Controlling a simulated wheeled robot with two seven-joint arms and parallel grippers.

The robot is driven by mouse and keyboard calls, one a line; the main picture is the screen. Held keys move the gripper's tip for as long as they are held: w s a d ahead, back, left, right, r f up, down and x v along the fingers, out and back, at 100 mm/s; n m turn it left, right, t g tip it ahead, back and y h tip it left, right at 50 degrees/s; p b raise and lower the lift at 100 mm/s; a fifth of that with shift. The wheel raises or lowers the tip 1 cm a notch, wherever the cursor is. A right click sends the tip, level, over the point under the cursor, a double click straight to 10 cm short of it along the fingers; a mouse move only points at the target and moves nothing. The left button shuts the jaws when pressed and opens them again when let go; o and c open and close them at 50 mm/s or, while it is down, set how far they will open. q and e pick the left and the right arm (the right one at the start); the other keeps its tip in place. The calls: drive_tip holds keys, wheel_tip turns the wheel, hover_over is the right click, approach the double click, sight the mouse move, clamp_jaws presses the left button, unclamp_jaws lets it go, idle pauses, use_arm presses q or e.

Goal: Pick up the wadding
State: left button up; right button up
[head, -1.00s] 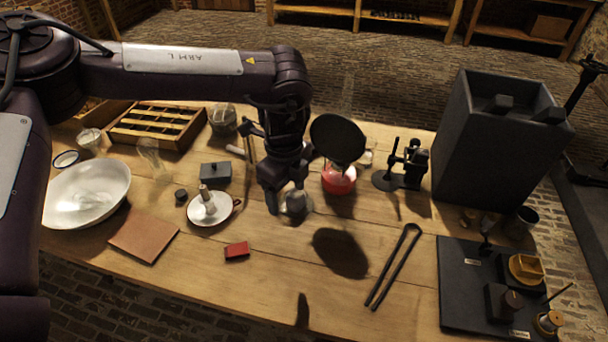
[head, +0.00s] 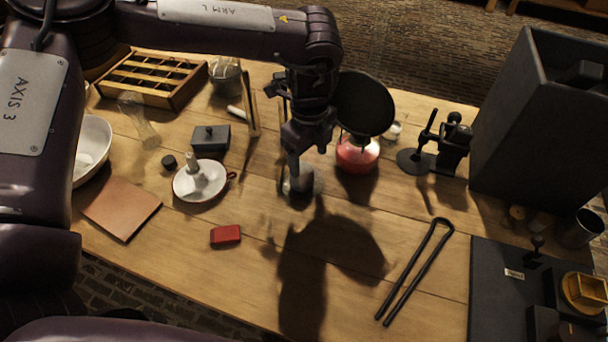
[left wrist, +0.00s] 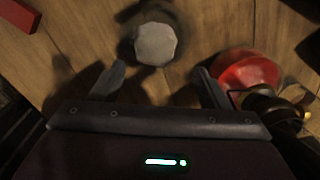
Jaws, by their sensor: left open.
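A pale grey, many-sided lump (left wrist: 155,43), which I take to be the wadding, shows in the left wrist view. It sits on or in a darker round thing; blur hides which. In the head view it (head: 303,184) is partly hidden below my left gripper (head: 306,158). My left gripper is open, its two fingers apart in the left wrist view (left wrist: 158,84). The lump lies beyond the fingertips, roughly centred between them, and nothing is held. My right gripper is not in view.
A red-based lamp (head: 357,156) stands close right of the gripper, with a dark disc (head: 362,103) above it. A white candle dish (head: 183,190) and a red box (head: 226,235) are to the left. Black tongs (head: 412,275) lie to the right.

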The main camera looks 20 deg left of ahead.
sight(303, 169)
use_arm(q)
drive_tip(key=shift+s+a+f, duration=0.15)
drive_tip(key=shift+f, duration=0.75)
drive_tip(key=f, duration=0.3)
drive_tip(key=f+p, duration=0.1)
drive_tip(key=shift+a+f, duration=0.4)
drive_tip(key=c, duration=1.1)
drive_tip(key=shift+r, duration=0.1)
wheel_tip(303, 169, up, 20)
drive_tip(key=shift+b, duration=0.3)
drive_tip(key=o, duration=0.5)
drive_tip(key=c, duration=0.4)
